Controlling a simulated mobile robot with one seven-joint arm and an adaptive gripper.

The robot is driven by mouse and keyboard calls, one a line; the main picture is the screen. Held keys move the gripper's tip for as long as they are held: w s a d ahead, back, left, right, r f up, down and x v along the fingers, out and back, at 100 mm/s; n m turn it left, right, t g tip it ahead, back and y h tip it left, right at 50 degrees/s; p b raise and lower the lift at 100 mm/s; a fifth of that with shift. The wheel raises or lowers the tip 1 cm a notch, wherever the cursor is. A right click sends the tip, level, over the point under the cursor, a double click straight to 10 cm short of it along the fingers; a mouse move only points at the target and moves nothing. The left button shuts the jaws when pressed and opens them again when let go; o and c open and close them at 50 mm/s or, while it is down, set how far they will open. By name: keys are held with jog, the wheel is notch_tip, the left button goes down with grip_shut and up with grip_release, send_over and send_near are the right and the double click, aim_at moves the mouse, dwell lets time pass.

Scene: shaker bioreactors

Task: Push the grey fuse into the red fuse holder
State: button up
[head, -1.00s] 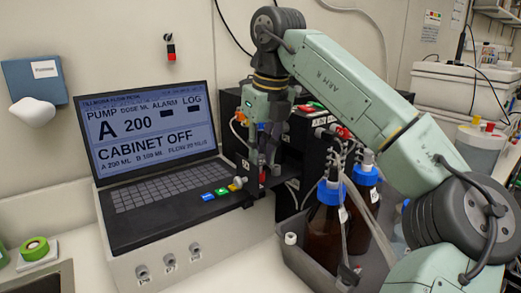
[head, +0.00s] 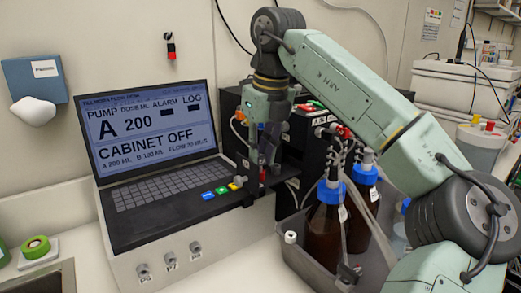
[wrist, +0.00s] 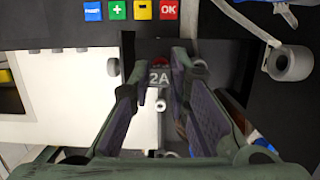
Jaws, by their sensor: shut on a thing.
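The grey fuse (wrist: 159,78), marked 2A, sits between my fingertips in the wrist view. My gripper (wrist: 160,92) is shut on it. A bit of red, which looks like the red fuse holder (wrist: 159,60), shows just beyond the fuse's far end. I cannot tell whether the fuse is touching it or partly inside. In the head view my gripper (head: 262,152) points down at the right of the laptop-like console, above a small red part (head: 262,174). The fuse is too small to make out there.
The console (head: 160,195) has coloured keys (head: 214,191) close to my gripper's left; they also show in the wrist view (wrist: 117,10). Brown bottles with blue caps (head: 325,225) stand in a grey tray (head: 310,262) to the right. A dark instrument box (head: 310,140) is behind.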

aim_at(264, 182)
jog(key=shift+f, duration=0.75)
dwell(0.7)
jog(key=o, duration=0.8)
jog(key=shift+v, duration=3.75)
